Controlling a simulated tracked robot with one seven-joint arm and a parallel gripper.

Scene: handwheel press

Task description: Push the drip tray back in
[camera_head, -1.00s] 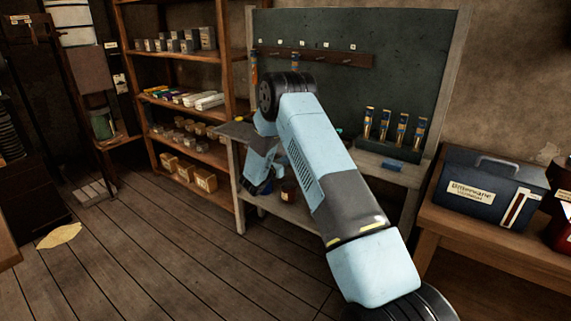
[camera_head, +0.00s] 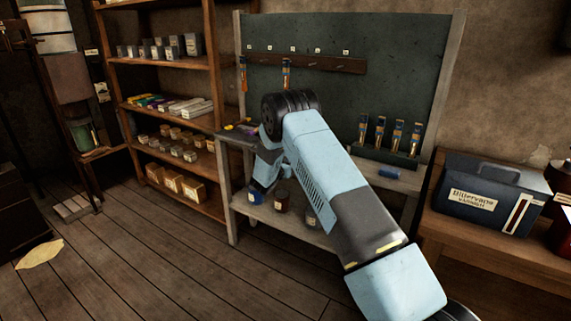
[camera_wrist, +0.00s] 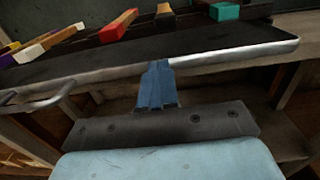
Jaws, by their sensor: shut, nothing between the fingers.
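A dark tray with a bright metal rim (camera_wrist: 215,55), which I take to be the drip tray, spans the upper part of the wrist view. Several coloured, block-ended pieces lie on it. A metal loop like a handle (camera_wrist: 62,103) hangs at its left front. The tray seems to show in the head view as a dark surface (camera_head: 236,136) left of my arm. My gripper (camera_wrist: 158,68) is shut and empty, its blue fingertips at the tray's front rim. I cannot tell whether they touch it. In the head view my arm hides the fingertips.
Jars (camera_head: 282,200) stand on the lower shelf under the tray. A dark board (camera_head: 400,60) rises behind, with a rack of tubes (camera_head: 390,140) at its right. A blue-grey box (camera_head: 485,195) sits on the right bench. A wooden shelf (camera_head: 160,97) stands left.

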